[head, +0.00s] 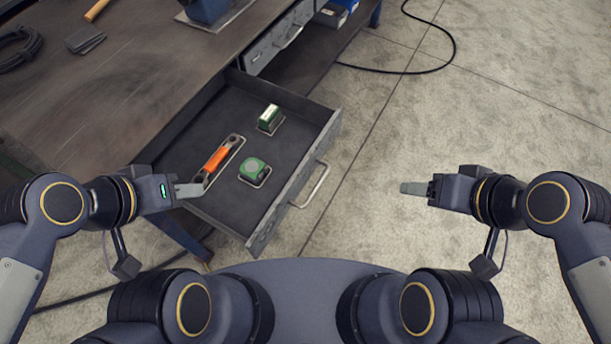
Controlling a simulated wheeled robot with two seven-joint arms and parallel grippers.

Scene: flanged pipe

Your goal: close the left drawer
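The left drawer (290,187) is pulled out from under the workbench, its front facing right and its metal handle (313,186) on the outer face. Inside lie an orange-handled tool (216,158), a green round item (254,168) and a green-and-white box (269,117). My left gripper (190,190) is at the drawer's near left side, over or beside its edge and apart from the handle. My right gripper (410,188) is over the floor, right of the handle and apart from it. Neither seems to hold anything; whether their fingers are apart does not show.
The workbench top (120,85) holds a blue vise (207,10), a coiled black cable (18,45) and a grey block (85,39). A second drawer (278,38) further along is shut. A black cable (440,60) lies on the floor. The concrete floor at right is open.

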